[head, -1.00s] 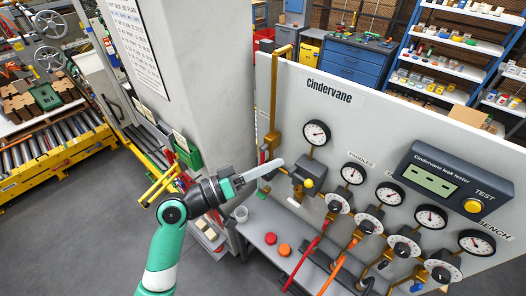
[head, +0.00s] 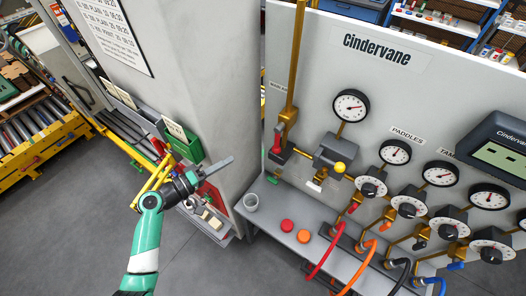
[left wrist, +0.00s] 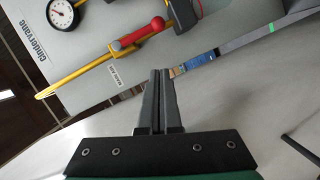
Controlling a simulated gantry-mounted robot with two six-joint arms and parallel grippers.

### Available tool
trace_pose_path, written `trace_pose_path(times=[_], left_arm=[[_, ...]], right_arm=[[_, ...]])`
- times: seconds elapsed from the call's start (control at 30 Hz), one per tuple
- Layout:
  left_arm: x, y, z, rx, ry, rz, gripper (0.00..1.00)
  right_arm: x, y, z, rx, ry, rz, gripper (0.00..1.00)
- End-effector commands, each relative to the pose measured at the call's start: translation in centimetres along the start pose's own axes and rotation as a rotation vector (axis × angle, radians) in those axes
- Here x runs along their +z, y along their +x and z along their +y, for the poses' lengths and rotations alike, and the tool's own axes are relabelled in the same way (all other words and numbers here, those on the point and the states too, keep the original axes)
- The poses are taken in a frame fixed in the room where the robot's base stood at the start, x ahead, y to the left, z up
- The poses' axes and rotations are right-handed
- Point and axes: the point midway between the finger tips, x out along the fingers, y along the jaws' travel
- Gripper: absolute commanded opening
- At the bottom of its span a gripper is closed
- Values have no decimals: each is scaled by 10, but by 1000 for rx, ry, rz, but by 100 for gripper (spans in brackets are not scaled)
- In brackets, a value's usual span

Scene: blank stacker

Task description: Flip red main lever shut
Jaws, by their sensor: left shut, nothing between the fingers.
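The red main lever (head: 277,142) sits at the foot of the brass pipe (head: 294,70) on the left edge of the grey panel. In the left wrist view the red lever (left wrist: 140,34) lies along the yellow pipe, close to the "MAIN AIR" label. My left gripper (head: 228,162) is shut and empty, in front of the grey column, left of the lever and apart from it. In the left wrist view its closed fingers (left wrist: 157,72) point toward the panel edge, below the lever. My right gripper is not in view.
A pressure gauge (head: 350,105) and a valve block with a yellow knob (head: 340,167) are right of the lever. A grey cup (head: 251,203) and red and orange caps (head: 296,231) stand on the bench shelf. A green bin (head: 185,145) hangs on the column behind my left arm.

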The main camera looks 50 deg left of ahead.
Motion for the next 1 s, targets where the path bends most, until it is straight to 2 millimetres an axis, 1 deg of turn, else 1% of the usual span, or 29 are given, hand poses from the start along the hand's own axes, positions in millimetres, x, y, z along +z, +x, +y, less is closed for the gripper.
trace_pose_path(times=[0.17, 0.27, 0.33, 0.4, 0.47, 0.7, 0.77, 0.9, 1.0], left_arm=[[1, 2, -1, 1, 2, -2, 0], [2, 9, -4, 1, 4, -5, 0], [3, 17, -6, 3, 7, -5, 0], [4, 27, -8, 5, 7, -4, 0], [1, 39, 2, 3, 2, -6, 0], [1, 92, 2, 2, 2, -6, 0], [2, 104, 2, 2, 2, -6, 0], [20, 119, 2, 1, 1, -6, 0], [26, 126, 1, 1, 2, -4, 0]], right_arm=[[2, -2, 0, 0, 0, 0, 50], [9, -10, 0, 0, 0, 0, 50], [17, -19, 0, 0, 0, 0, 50], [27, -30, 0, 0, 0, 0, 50], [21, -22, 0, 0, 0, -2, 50], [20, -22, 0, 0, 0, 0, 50], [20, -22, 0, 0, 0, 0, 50], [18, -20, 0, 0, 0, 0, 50], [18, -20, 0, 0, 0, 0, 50]])
